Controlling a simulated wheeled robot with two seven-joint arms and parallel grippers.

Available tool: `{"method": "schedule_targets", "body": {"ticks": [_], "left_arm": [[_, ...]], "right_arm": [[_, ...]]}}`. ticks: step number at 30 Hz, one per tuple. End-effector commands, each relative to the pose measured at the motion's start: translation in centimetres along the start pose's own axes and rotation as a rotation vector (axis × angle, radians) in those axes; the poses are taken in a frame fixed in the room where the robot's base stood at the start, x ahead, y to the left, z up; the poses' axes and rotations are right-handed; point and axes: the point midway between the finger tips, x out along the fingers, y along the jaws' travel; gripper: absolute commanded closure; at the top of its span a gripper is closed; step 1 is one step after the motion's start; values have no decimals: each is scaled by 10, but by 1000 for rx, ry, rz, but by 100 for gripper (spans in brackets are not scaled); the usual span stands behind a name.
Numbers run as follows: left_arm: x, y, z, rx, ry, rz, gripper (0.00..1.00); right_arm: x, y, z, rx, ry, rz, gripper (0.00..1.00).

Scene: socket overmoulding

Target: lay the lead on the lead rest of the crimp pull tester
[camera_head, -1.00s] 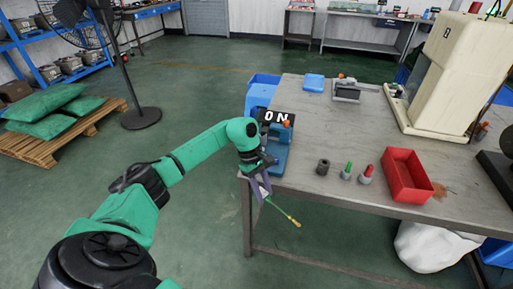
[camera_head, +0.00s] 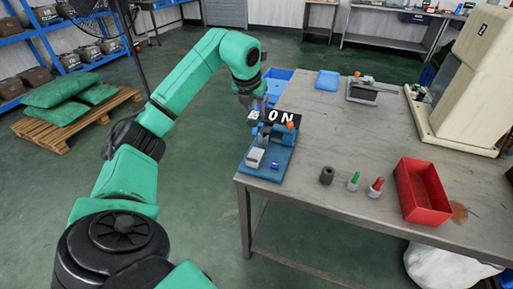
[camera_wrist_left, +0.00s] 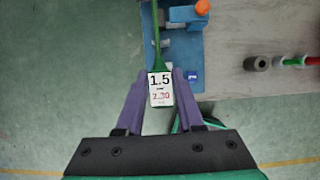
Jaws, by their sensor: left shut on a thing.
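From the tag the lead runs up the picture along the left part of the tester's blue base (camera_wrist_left: 187,75). In the head view the tester (camera_head: 281,160) has a blue base, grey blocks and an orange knob. I cannot tell whether the lead touches the rest. My right gripper is not in view.
A cream machine (camera_head: 483,80) stands at the right. The bench middle is clear.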

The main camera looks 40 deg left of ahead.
Motion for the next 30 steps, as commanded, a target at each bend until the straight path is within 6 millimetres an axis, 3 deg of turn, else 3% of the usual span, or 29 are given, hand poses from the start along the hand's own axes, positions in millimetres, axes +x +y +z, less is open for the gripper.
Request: {"method": "schedule_targets", "body": {"ticks": [1, 6, 15, 18, 25, 26, 27, 30], "left_arm": [[18, 1, -9, 2, 6, 3, 100], [66, 0, -29, 3, 5, 0, 100], [113, -1, -48, 2, 3, -3, 100], [123, -1, -51, 2, -1, -4, 100], [125, -1, -52, 3, -1, -3, 100], [124, -1, -51, 3, -1, -3, 52], [124, -1, -51, 3, -1, -3, 37], [124, -1, -51, 3, -1, -3, 34]], "right_arm": [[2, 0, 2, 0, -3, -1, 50], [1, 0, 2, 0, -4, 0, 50], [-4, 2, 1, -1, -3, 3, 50], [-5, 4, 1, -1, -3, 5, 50], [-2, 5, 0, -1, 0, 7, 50], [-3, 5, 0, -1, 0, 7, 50], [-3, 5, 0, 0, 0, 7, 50], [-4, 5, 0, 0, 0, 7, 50]]}}
